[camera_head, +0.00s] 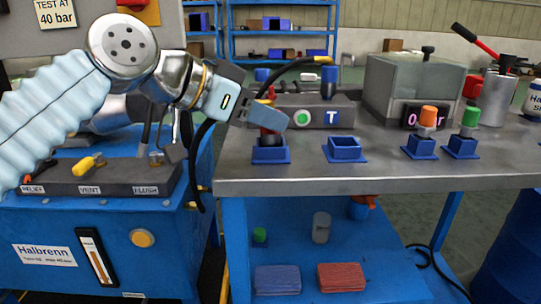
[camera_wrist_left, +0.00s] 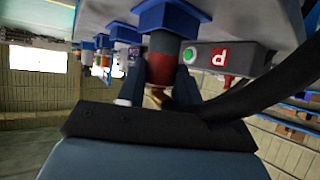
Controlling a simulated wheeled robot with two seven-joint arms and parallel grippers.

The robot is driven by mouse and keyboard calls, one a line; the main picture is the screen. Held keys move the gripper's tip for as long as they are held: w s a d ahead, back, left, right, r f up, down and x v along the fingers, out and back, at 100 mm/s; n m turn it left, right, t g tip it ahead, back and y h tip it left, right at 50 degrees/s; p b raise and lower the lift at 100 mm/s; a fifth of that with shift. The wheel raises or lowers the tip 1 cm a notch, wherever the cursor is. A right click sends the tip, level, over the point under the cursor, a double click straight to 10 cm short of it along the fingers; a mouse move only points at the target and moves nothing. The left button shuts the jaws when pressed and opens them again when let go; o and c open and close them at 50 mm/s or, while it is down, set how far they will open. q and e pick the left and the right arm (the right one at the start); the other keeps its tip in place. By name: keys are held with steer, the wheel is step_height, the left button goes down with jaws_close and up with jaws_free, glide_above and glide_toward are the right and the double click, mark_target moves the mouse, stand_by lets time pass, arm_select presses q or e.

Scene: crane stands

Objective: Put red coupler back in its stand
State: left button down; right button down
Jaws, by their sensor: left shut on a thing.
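The red coupler (camera_head: 268,130) is in my left gripper (camera_head: 270,112), at the left front of the bench. It also shows in the left wrist view (camera_wrist_left: 162,70), with its grey end toward a blue stand (camera_wrist_left: 172,14). My left gripper is shut on the coupler, one finger on each side. In the head view the coupler is upright and its lower end meets the opening of that blue stand (camera_head: 271,155). The gripper hides its upper part, and I cannot tell how deep it sits. My right gripper is not in view.
Right along the bench (camera_head: 300,182) are an empty blue stand (camera_head: 345,153), an orange coupler (camera_head: 428,117) and a green coupler (camera_head: 469,119) in stands. A black hose (camera_head: 290,72) arcs near my gripper.

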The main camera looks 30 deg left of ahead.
arm_select(q)
steer(key=shift+f+b, duration=0.3)
steer(key=shift+f, duration=0.15)
steer(key=c, duration=0.7)
jaws_free()
steer(key=shift+o, duration=0.2)
steer(key=shift+p+v, duration=0.6)
steer(key=shift+v, duration=1.2)
steer(key=shift+s+a+r, duration=0.3)
steer(key=shift+s+r, duration=0.05)
steer(key=shift+s, duration=0.15)
